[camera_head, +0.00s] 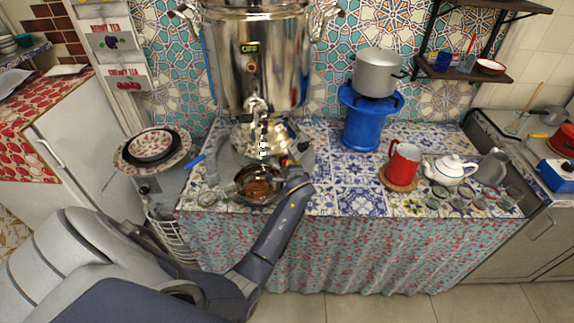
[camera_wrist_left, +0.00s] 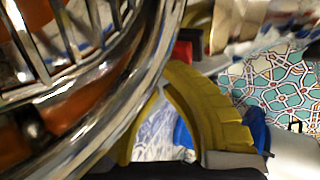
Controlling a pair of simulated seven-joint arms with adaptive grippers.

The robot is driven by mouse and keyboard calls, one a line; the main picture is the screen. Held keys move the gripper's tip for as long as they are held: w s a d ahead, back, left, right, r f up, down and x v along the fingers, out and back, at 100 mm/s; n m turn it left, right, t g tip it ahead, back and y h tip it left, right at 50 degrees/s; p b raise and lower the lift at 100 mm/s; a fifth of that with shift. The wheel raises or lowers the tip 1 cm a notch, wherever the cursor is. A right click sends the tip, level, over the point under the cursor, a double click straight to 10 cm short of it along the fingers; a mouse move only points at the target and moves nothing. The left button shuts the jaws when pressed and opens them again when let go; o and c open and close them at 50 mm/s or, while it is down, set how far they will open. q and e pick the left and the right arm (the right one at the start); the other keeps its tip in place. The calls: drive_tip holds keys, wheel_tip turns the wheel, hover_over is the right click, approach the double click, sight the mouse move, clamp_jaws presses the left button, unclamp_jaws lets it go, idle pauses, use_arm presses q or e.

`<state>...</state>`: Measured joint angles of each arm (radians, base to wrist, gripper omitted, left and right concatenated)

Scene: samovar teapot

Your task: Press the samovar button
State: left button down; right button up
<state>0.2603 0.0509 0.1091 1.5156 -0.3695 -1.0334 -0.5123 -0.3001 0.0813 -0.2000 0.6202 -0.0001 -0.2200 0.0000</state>
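The large chrome samovar (camera_head: 228,75) stands upright at the back of the tiled counter. Its front has a green-lit display and a small red button (camera_head: 251,68) below it, with a tap under that. My left gripper (camera_head: 291,160) is low, in front of the samovar's base, well below the button and apart from it. In the left wrist view its yellow-padded fingers (camera_wrist_left: 200,105) are close beside a curved chrome surface (camera_wrist_left: 130,90) that fills the left side. I cannot tell whether the fingers are open, or whether they touch the chrome. The button cannot be made out there.
A metal bowl with brown contents (camera_head: 257,187) sits beside my left gripper. A blue stand (camera_head: 364,125) with a grey pot (camera_head: 377,72) is to the right.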

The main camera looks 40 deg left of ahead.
idle(0.4)
use_arm(q)
drive_tip(key=shift+s+d, duration=0.25)
drive_tip(key=shift+d, duration=0.2)
drive_tip(key=shift+d, duration=0.15)
drive_tip(key=shift+s+d, duration=0.4)
drive_tip(key=shift+d, duration=0.45)
drive_tip(key=shift+s+d, duration=0.45)
drive_tip(key=shift+d, duration=0.45)
drive_tip(key=shift+s+d, duration=0.4)
drive_tip(key=shift+d, duration=0.45)
drive_tip(key=shift+r, duration=0.1)
